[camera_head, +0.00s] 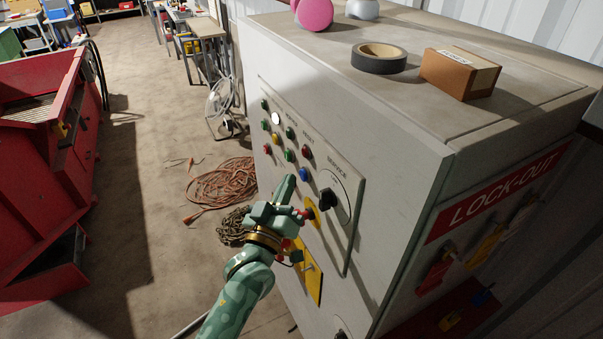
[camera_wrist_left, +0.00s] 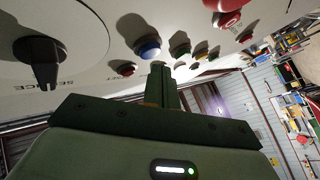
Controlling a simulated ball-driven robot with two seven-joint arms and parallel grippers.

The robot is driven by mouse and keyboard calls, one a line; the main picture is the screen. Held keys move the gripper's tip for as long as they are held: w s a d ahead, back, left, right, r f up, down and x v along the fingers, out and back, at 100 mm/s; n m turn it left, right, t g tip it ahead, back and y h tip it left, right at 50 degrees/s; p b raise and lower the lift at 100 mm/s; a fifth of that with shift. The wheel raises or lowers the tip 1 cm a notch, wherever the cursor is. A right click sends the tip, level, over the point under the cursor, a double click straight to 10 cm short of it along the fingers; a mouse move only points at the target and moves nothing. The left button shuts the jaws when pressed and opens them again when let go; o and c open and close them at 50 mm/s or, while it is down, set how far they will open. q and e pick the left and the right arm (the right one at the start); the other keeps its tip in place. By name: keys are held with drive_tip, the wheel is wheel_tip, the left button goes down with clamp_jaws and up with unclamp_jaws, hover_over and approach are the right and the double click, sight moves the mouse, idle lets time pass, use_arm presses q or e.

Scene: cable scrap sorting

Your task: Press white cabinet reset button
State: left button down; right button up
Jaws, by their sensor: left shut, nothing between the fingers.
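A grey-white cabinet (camera_head: 405,160) has a control panel on its left face. A white round button (camera_head: 276,118) is in the upper left of the panel, among several coloured ones. A blue button (camera_head: 304,174) is lower, near a black rotary switch (camera_head: 326,200). My left gripper (camera_head: 289,178) is in front of the lower panel, shut and empty, below and right of the white button. In the left wrist view, the shut fingertips (camera_wrist_left: 160,72) point at the panel beside the blue button (camera_wrist_left: 148,47); contact cannot be told. The white button is not clearly seen there. My right gripper is not in view.
Black tape (camera_head: 379,58) and a small brown box (camera_head: 459,73) lie on the cabinet top. A red lock-out board (camera_head: 500,195) is on its right face. An orange cable coil (camera_head: 222,184) lies on the floor.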

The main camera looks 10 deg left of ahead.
use_arm(q)
drive_tip(key=s+a+p, duration=0.1)
drive_tip(key=a, duration=0.1)
drive_tip(key=s+a+p, duration=0.1)
drive_tip(key=s+a, duration=0.1)
idle(0.5)
drive_tip(key=shift+f, duration=0.1)
idle(0.6)
